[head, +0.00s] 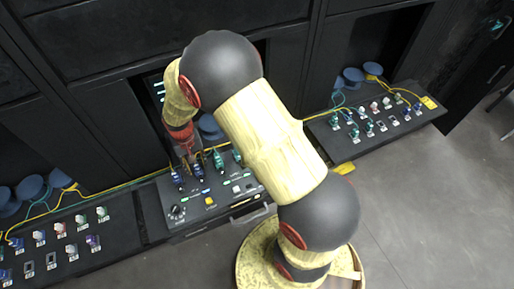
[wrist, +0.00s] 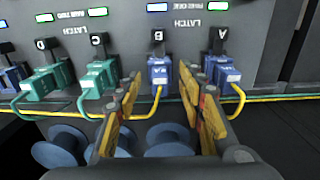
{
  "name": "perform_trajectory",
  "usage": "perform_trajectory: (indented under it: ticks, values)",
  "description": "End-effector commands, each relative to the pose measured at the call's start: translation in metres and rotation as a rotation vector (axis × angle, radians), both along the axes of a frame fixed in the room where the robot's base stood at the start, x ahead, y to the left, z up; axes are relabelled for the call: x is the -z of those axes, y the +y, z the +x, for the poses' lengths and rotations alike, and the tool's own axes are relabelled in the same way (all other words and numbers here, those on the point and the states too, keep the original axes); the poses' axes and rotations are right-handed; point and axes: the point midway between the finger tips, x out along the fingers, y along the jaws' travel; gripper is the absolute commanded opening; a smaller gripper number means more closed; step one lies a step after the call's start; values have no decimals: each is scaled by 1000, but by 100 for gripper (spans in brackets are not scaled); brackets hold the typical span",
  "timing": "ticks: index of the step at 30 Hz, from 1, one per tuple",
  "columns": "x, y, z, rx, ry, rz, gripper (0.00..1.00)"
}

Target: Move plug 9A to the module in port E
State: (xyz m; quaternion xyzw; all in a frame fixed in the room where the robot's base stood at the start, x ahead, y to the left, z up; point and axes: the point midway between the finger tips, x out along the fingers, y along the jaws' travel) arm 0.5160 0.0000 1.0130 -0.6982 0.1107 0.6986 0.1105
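My gripper (wrist: 162,82) is open at the front panel of the middle unit (head: 222,209). In the wrist view its fingertips stand on either side of the blue plug at port B (wrist: 158,72), with no clear contact. Another blue plug (wrist: 224,74) sits at port A, just beyond the other finger. Green plugs sit at port C (wrist: 98,78) and port D (wrist: 42,84). A blue plug (wrist: 12,76) is partly cut off at the left edge; its port letter is not readable. I cannot read which plug is 9A. In the head view my gripper (head: 187,150) is partly hidden by my arm.
A left tray (head: 117,240) and a right tray (head: 428,117) carry several small plugs and modules. Blue spools (wrist: 168,138) lie behind the plugs. Yellow and green cables (wrist: 268,97) run across and could snag. Dark cabinets (head: 100,40) stand behind; the floor (head: 400,205) is clear.

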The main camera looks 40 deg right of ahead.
Motion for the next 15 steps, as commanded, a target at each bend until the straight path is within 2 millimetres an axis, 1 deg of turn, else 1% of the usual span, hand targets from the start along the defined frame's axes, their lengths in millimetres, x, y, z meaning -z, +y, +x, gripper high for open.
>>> perform_trajectory:
  ticks: [9, 15]
  values:
    - [0, 0, 0, 0, 0, 0, 39]
    - [0, 0, 0, 0, 0, 0, 27]
